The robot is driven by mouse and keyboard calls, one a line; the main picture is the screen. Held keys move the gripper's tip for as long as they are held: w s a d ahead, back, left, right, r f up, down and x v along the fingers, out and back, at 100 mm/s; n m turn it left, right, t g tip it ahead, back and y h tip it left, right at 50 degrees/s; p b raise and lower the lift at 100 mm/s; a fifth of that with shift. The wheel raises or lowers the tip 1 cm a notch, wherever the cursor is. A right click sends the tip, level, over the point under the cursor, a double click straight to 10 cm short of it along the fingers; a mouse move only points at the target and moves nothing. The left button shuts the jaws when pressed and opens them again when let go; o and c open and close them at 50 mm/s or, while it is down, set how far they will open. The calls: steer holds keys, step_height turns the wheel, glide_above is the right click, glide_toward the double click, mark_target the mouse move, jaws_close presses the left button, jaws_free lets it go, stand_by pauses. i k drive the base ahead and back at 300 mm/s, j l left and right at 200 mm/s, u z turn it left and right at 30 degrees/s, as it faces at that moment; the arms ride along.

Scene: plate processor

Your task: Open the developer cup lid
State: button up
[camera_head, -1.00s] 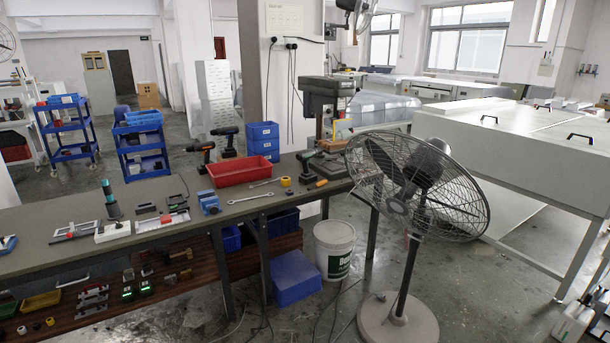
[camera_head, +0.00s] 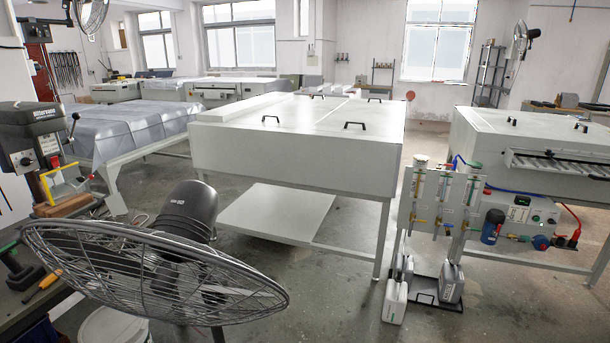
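On the right, a white panel (camera_head: 424,222) carries several clear upright cylinders with coloured tops. The panel stands in front of a white plate processor (camera_head: 532,134). My gripper is not in view.
A black stand fan (camera_head: 150,265) blocks the near left. A large white table unit with black handles (camera_head: 290,150) fills the middle. White jugs (camera_head: 396,298) stand on the floor below the panel. The floor (camera_head: 335,290) between fan and jugs is open.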

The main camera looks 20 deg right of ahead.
mark_target(475, 165)
steer(key=i+l+z, duration=0.15)
steer(key=i+z, duration=0.8)
steer(key=z, duration=0.15)
steer(key=i+z, duration=0.15)
steer(key=i, duration=0.8)
steer(key=i+j+z, duration=0.2)
steer(key=i, duration=0.7)
steer(key=i+l+z, duration=0.1)
steer(key=i+z, duration=0.15)
steer(key=i, duration=0.8)
